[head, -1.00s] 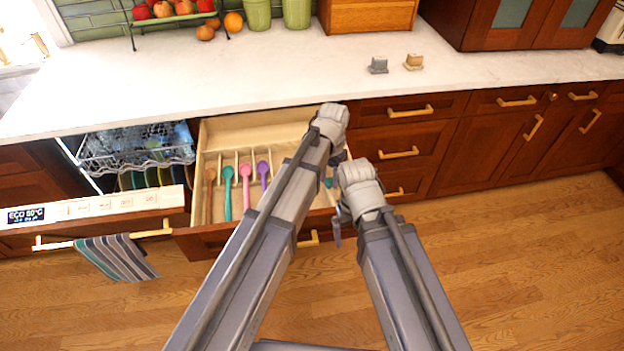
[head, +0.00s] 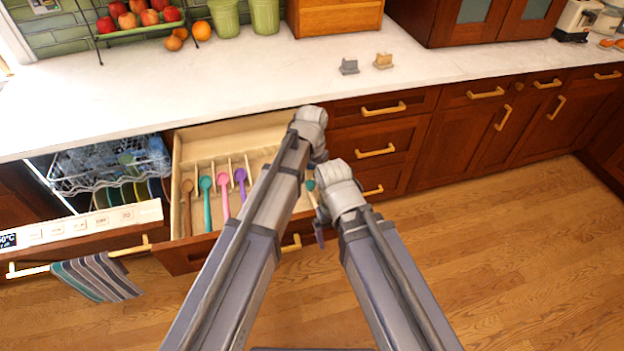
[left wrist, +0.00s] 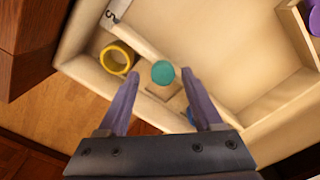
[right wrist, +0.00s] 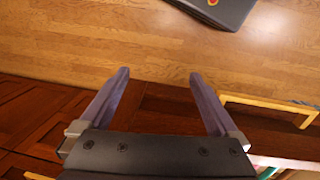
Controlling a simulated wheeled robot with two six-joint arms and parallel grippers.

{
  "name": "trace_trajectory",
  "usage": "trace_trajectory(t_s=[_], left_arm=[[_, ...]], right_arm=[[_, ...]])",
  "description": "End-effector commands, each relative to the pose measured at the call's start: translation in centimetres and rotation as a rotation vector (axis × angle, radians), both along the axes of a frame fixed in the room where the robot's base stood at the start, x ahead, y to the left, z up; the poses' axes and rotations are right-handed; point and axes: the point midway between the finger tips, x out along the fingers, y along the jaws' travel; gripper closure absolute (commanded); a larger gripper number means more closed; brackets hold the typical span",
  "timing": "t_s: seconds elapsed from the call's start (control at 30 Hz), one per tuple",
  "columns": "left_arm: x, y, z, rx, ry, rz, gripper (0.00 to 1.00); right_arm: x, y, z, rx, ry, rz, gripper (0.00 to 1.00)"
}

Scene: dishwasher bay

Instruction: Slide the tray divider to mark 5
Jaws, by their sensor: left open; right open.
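The open drawer holds the wooden tray (head: 275,128), with slots at its left end. In the left wrist view a pale wooden strip (left wrist: 135,44), possibly the divider, runs past a round teal top (left wrist: 163,72). A small dark mark (left wrist: 110,15), like a 5 or an S, is near its upper end. My left gripper (left wrist: 158,75) is open over the tray, the teal top showing between and just beyond its fingertips; I cannot tell if they touch. In the head view my arm hides its fingers. My right gripper (right wrist: 158,75) is open and empty, outside the drawer front.
Several coloured spoons (head: 223,195) lie in the tray's slots. A yellow ring (left wrist: 117,58) is in a corner compartment. The open dishwasher (head: 80,225) with a striped towel (head: 97,277) is at left. Two small blocks (head: 365,63) stand on the counter. The floor at right is clear.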

Motion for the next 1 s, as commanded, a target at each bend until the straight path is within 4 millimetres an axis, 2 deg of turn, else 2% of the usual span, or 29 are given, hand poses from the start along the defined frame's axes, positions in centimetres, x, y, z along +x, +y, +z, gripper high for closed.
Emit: trace_trajectory(t_s=[0.27, 0.8, 1.0], left_arm=[[0.0, 0.1, 1.0, 0.001, 0.0, 0.0, 0.33], [0.0, 0.0, 7.5, 0.0, 0.0, -0.001, 0.33], [0.0, 0.0, 7.9, 0.0, 0.0, -0.001, 0.33]], right_arm=[[0.0, 0.0, 1.0, 0.0, 0.0, 0.0, 0.03], [0.0, 0.0, 7.5, 0.0, 0.0, 0.0, 0.03], [0.0, 0.0, 7.9, 0.0, 0.0, 0.0, 0.03]])
